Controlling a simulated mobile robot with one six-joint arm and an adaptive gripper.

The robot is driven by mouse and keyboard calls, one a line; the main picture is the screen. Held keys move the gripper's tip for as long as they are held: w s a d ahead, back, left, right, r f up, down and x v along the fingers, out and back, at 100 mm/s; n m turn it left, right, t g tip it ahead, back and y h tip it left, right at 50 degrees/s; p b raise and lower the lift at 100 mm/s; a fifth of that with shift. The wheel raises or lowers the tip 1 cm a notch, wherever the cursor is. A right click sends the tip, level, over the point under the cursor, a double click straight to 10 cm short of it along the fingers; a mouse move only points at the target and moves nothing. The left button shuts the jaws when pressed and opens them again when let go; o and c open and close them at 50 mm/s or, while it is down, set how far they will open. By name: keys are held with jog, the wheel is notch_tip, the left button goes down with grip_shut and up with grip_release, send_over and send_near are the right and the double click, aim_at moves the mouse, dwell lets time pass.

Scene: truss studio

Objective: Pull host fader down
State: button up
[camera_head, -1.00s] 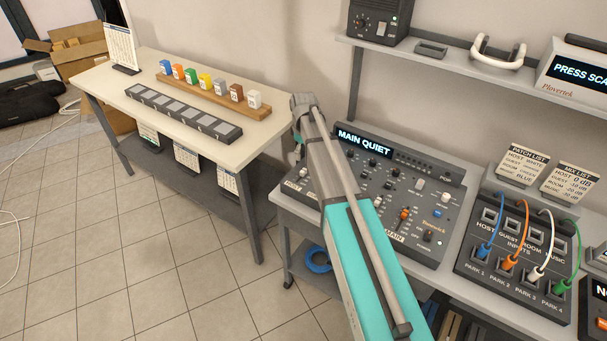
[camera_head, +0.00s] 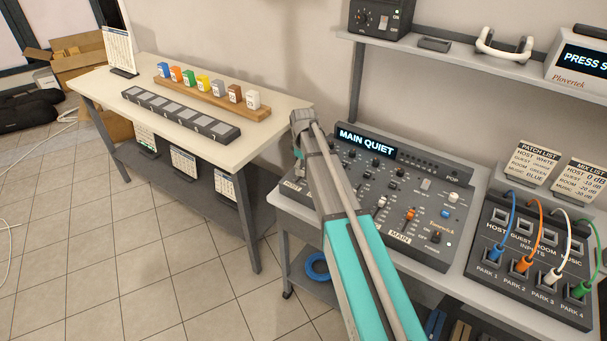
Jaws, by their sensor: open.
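The mixer (camera_head: 392,180) stands on the grey bench, its display reading "MAIN QUIET". Its panel carries rows of dark knobs, small faders and a MAIN label at the front. An orange fader cap (camera_head: 410,214) and a white cap (camera_head: 381,203) show on the right half. The host fader cannot be picked out; my arm crosses the mixer's left part and hides much of it. My gripper (camera_head: 299,166) is at the mixer's left end, below the arm's bent joint. It is small and partly hidden, with jaws open; contact with any fader cannot be made out.
Right of the mixer is a patch panel (camera_head: 537,246) with several coloured cables. Two list cards (camera_head: 536,163) stand behind it. A shelf (camera_head: 440,55) runs above the bench. On the left, a cream table (camera_head: 100,90) holds coloured blocks on a wooden rack (camera_head: 212,99).

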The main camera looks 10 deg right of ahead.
jog(key=shift+f+b, duration=0.35)
jog(key=shift+f, duration=0.25)
jog(key=shift+c, duration=0.3)
grip_shut()
